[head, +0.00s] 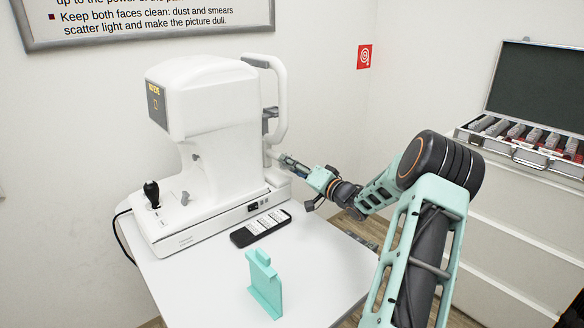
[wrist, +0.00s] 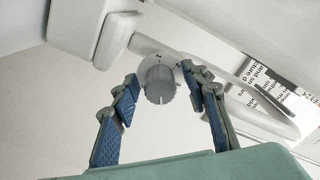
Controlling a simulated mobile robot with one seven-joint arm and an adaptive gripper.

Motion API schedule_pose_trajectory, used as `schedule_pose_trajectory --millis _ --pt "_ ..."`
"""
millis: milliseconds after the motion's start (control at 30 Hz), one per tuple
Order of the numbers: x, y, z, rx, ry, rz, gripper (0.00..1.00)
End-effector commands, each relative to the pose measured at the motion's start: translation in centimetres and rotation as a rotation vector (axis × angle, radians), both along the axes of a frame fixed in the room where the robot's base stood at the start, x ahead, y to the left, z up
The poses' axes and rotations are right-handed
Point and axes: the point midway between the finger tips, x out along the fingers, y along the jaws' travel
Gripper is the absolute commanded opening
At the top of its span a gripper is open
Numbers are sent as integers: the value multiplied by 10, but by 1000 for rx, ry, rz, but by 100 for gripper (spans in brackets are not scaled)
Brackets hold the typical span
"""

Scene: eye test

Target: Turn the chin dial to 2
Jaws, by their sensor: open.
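The chin dial (wrist: 159,84) is a grey ribbed knob on a pale round plate with small marks, seen in the wrist view. The marks are too small to read. My gripper (wrist: 161,88) is open, with one blue-padded finger on each side of the dial. I cannot tell whether either finger touches it. In the head view my gripper (head: 283,162) reaches the right side of the white eye-test machine (head: 205,110), low by its chin-rest column. The dial itself is hard to make out in the head view.
The machine stands on a white table (head: 205,280). A joystick (head: 152,193) is at the machine's left. An open case of lenses (head: 525,138) sits on drawers at right.

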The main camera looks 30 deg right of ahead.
Motion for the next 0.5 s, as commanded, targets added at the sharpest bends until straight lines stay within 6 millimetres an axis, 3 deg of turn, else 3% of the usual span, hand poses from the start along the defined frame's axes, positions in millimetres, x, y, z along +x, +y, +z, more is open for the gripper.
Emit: schedule_pose_trajectory --millis 133,500 --pt "0 0 0 0 0 0 42" --pt "-1 0 0 0 0 0 1"
